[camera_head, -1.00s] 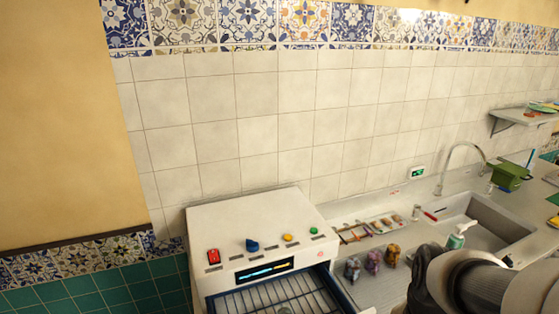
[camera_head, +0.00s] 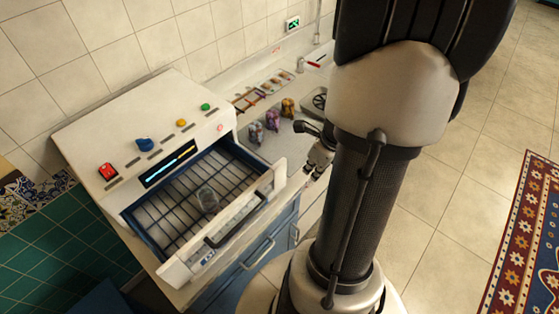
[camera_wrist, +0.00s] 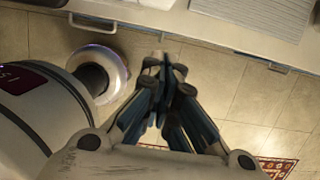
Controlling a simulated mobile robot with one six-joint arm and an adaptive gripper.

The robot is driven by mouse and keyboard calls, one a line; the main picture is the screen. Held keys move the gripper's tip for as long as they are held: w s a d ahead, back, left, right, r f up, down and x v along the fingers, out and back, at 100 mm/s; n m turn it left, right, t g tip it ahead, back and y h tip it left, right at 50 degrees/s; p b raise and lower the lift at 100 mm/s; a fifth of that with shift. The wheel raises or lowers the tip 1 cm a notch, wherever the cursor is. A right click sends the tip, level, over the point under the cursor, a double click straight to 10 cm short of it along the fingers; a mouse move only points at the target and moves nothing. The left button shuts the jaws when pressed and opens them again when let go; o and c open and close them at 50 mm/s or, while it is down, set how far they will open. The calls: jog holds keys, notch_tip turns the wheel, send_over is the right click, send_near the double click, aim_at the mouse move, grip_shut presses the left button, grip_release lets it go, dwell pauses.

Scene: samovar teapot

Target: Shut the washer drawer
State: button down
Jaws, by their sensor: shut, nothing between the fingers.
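The white washer (camera_head: 120,122) stands on the counter at the left of the head view. The drawer front has a dark handle (camera_head: 236,222). My gripper (camera_head: 318,160) shows small in the head view, to the right of the drawer front and apart from it, partly hidden by my arm. In the wrist view my gripper (camera_wrist: 165,70) is shut and empty, with its fingertips together above the tiled floor.
Several small wrapped bags (camera_head: 272,119) stand on the counter right of the washer, near a tray of utensils (camera_head: 262,88). Blue cabinets (camera_head: 262,252) are below the counter. Open tiled floor and a patterned rug (camera_head: 525,240) lie to the right.

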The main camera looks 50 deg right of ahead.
jog(key=w+f+b, duration=0.1)
jog(key=w+f, duration=0.1)
jog(key=f, duration=0.1)
jog(key=w+f+b, duration=0.2)
jog(key=f, duration=0.1)
jog(key=w+f+b, duration=0.2)
jog(key=f, duration=0.1)
jog(key=shift+a, duration=0.1)
jog(key=shift+w, duration=0.1)
jog(key=w+p, duration=0.4)
jog(key=w, duration=0.1)
jog(key=w+p, duration=0.4)
jog(key=w, duration=0.2)
jog(key=w+p, duration=0.5)
jog(key=w, duration=0.1)
jog(key=shift+a, duration=0.3)
jog(key=shift+f, duration=0.1)
